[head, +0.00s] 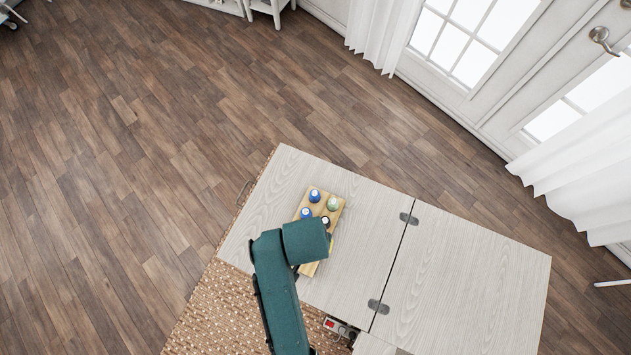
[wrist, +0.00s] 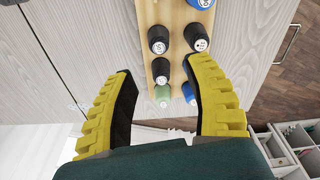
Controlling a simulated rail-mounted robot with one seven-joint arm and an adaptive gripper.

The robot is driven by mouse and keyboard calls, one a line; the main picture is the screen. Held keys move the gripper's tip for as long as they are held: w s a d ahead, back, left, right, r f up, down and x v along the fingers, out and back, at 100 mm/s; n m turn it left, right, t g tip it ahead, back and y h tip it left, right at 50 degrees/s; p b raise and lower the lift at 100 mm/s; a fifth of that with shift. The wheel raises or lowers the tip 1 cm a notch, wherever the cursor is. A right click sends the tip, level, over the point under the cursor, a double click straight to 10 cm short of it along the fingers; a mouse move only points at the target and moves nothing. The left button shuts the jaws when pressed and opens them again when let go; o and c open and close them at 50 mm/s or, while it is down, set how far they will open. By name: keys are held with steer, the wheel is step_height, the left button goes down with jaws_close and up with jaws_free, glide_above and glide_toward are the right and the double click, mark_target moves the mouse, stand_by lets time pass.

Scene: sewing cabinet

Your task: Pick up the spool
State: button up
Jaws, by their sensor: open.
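Several spools stand on a wooden rack (head: 309,269); the task does not single one out. In the head view I see a blue spool (head: 314,195), a green spool (head: 333,202), another blue spool (head: 306,213) and a black spool (head: 325,221). My arm hides part of the rack there. In the wrist view, my gripper (wrist: 156,70) is open, its yellow fingers spread over the rack. A black spool (wrist: 160,70) and a green spool (wrist: 162,95) appear between the fingers. The right finger overlaps the right row of spools. Contact cannot be told.
The rack stands on a pale wooden cabinet top (head: 390,225) with hinges (head: 409,218) along a seam. The hinged leaf (head: 470,275) at the right is bare. A sewing machine part (head: 340,327) shows near the front. Neighbouring spools stand close together.

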steer(key=f, duration=0.4)
steer(key=w+f+b, duration=0.1)
steer(key=f, duration=0.2)
steer(key=shift+d+f, duration=0.1)
steer(key=shift+d, duration=0.05)
steer(key=f, duration=0.1)
steer(key=f+b, duration=0.1)
steer(key=f, duration=0.1)
steer(key=w+f, duration=0.1)
steer(key=f, duration=0.1)
steer(key=shift+d+f, duration=0.2)
steer(key=shift+d, duration=0.05)
steer(key=shift+c, duration=0.5)
steer(key=shift+s, duration=0.1)
steer(key=c, duration=0.6)
